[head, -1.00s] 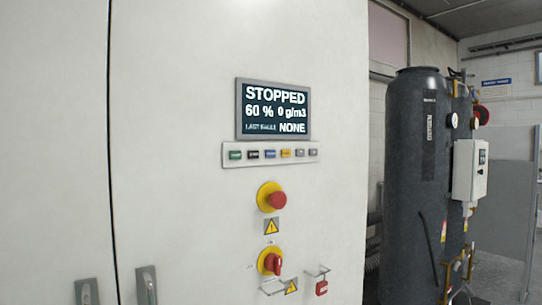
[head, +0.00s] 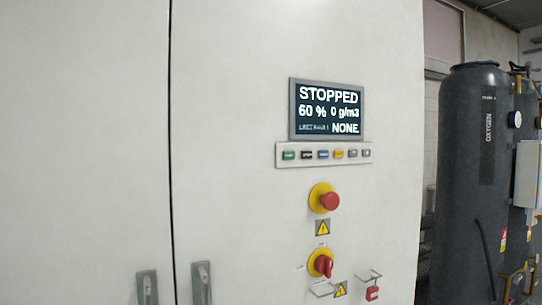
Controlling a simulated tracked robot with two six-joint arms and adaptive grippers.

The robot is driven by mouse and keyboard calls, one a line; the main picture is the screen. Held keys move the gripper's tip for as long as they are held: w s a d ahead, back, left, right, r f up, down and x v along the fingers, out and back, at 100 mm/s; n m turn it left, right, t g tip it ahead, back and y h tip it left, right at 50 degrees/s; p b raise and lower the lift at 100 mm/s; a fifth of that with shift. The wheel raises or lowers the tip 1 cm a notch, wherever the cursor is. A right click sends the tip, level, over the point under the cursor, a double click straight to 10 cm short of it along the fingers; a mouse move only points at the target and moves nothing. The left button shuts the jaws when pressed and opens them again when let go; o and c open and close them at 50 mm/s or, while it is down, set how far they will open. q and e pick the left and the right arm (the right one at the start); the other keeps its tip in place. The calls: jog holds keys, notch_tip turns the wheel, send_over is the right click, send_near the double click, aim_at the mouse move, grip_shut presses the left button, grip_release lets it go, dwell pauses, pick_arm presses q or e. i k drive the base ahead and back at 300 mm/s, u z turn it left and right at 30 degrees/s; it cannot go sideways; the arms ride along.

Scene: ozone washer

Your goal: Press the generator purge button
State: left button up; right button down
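The generator cabinet (head: 240,120) is a tall white enclosure that fills the left and middle of the head view. Its display (head: 329,110) reads STOPPED, 60 %, 0 g/m3 and NONE. Neither of my grippers is in view.
A red mushroom button (head: 329,201) on a yellow base and a red rotary switch (head: 323,266) sit below the strip. A red padlock (head: 372,293) hangs beside the switch. Door handles (head: 202,283) are at lower left. A dark oxygen tank (head: 472,180) stands at right.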

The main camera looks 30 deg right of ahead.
aim_at(322, 154)
jog(key=u, duration=0.15)
jog(key=k, duration=1.05)
jog(key=z, duration=0.5)
jog(key=i, duration=1)
